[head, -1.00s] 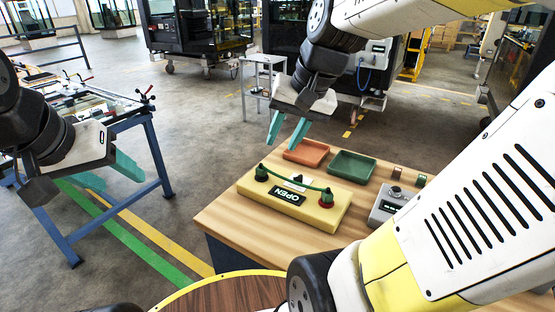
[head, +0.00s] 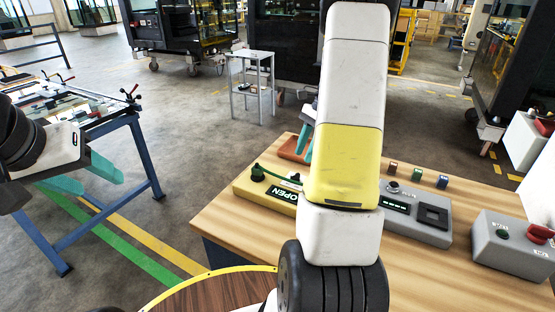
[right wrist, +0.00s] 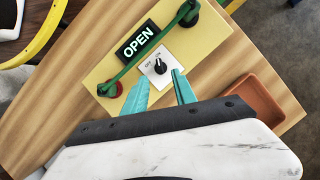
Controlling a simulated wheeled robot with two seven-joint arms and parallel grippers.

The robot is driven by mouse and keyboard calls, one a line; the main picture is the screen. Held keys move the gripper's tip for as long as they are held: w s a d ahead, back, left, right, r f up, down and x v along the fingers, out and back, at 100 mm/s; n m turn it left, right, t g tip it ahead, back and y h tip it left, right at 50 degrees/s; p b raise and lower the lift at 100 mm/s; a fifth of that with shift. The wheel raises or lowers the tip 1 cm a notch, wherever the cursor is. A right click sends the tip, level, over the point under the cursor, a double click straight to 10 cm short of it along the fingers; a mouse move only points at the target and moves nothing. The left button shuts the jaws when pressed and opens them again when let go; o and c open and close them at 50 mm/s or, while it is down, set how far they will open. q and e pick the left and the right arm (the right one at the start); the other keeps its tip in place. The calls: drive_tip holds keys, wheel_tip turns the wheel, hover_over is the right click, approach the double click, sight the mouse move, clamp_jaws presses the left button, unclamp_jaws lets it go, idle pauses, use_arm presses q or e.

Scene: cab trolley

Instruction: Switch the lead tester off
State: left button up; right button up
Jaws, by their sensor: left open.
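The lead tester (head: 245,190) is a yellow box on the wooden table, partly hidden by my right arm in the head view. In the right wrist view the tester (right wrist: 205,45) shows a lit OPEN display (right wrist: 138,38), a green lead (right wrist: 150,45) between its terminals, and a black rotary knob (right wrist: 160,66) on a white plate marked OFF and ON. Which mark the knob points to is hard to tell. My right gripper (right wrist: 160,88) is open, its teal fingers apart just short of the knob. My left gripper (head: 90,176) is open and empty, left of the table.
An orange tray (right wrist: 257,100) lies beside the tester. Grey boxes, one with a display (head: 420,215) and one with a red knob (head: 515,245), stand to the right on the table (head: 420,275). A blue-legged bench (head: 140,150) is at the left.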

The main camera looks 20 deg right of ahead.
sight(297, 174)
drive_tip(key=x, duration=0.7)
drive_tip(key=shift+f, duration=0.1)
drive_tip(key=shift+c, duration=0.4)
clamp_jaws()
